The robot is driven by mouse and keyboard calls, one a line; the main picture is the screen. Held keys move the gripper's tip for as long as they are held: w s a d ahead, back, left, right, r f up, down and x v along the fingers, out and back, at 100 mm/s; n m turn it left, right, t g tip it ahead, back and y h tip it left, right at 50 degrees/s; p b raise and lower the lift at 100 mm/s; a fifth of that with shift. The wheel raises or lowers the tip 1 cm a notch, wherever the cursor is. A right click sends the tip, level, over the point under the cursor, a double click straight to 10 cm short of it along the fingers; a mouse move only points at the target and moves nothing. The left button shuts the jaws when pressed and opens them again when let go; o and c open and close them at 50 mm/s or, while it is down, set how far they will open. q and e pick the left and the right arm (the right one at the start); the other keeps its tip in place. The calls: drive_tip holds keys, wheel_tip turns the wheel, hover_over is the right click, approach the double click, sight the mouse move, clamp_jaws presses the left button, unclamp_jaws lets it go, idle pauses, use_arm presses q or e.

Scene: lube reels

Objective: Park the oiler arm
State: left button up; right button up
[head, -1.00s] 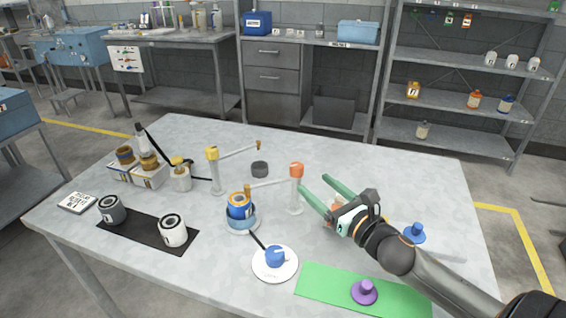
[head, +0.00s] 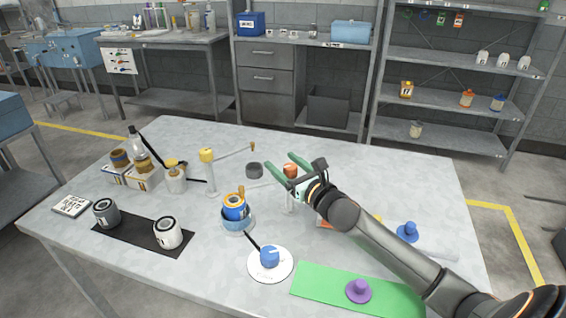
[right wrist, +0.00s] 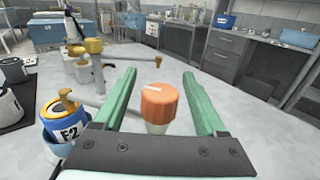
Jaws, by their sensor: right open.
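An oiler post with an orange cap (head: 290,170) stands right of centre on the table; its pale arm reaches left to a brass tip (head: 241,190) over a blue and orange reel in a blue cup (head: 236,212). The orange cap (right wrist: 160,102) also shows in the right wrist view, between the open green fingers of my right gripper (head: 279,152), with visible gaps on both sides. A second post with a yellow cap (head: 207,155) stands further left, its arm pointing back right. My left gripper is not in view.
A dark grey ring (head: 254,170) lies behind the arms. A white disc with a blue knob (head: 270,257) and a green mat (head: 318,287) with a purple knob (head: 358,290) lie in front. White and grey cans stand on a black mat (head: 142,236). The table's back right is clear.

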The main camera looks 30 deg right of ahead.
drive_tip(key=shift+w, duration=0.25)
drive_tip(key=shift+c, duration=0.2)
clamp_jaws()
idle(0.3)
idle(0.8)
